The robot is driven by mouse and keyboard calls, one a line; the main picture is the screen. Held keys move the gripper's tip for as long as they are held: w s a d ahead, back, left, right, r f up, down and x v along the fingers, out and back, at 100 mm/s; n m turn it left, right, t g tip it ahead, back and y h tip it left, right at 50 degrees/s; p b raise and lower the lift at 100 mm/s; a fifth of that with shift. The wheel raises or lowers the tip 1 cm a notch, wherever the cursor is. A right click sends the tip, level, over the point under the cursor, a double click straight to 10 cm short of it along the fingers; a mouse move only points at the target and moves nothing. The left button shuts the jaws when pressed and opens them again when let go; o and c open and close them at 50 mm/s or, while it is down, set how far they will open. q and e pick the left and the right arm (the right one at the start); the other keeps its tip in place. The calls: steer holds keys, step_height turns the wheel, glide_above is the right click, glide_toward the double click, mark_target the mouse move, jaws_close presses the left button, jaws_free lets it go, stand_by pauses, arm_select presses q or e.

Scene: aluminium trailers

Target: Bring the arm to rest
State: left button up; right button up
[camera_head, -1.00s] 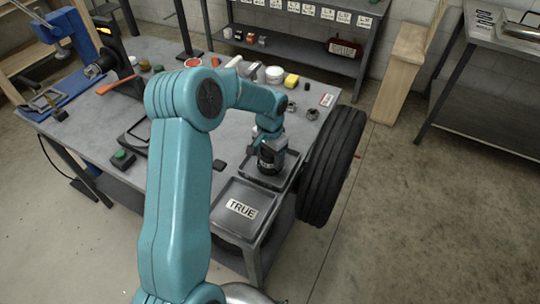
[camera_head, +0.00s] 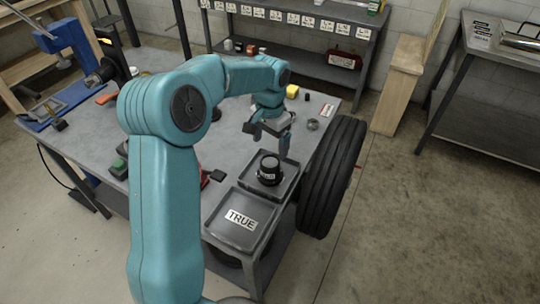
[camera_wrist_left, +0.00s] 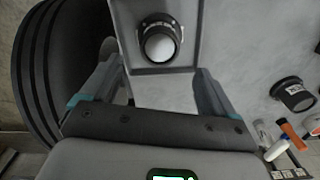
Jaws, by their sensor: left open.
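My left gripper (camera_head: 268,138) is open and empty above the table, just behind a grey tray in the head view. Its two spread fingers also show in the left wrist view (camera_wrist_left: 158,95). A black cylindrical part (camera_head: 269,170) with a pale label stands in that tray, apart from the fingers. The left wrist view shows the part from above, with a round pale top (camera_wrist_left: 160,44). My teal left arm spans the head view from the bottom left and hides part of the table. My right gripper is in no view.
A tray labelled TRUE (camera_head: 236,221) lies at the table's front corner. A black tyre (camera_head: 331,174) stands against the table's right side. A yellow block (camera_head: 292,91) lies near the back edge. Another black part (camera_wrist_left: 293,94) shows at the right in the left wrist view. Open floor lies right.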

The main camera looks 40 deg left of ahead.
arm_select(q)
steer(key=shift+r, duration=0.85)
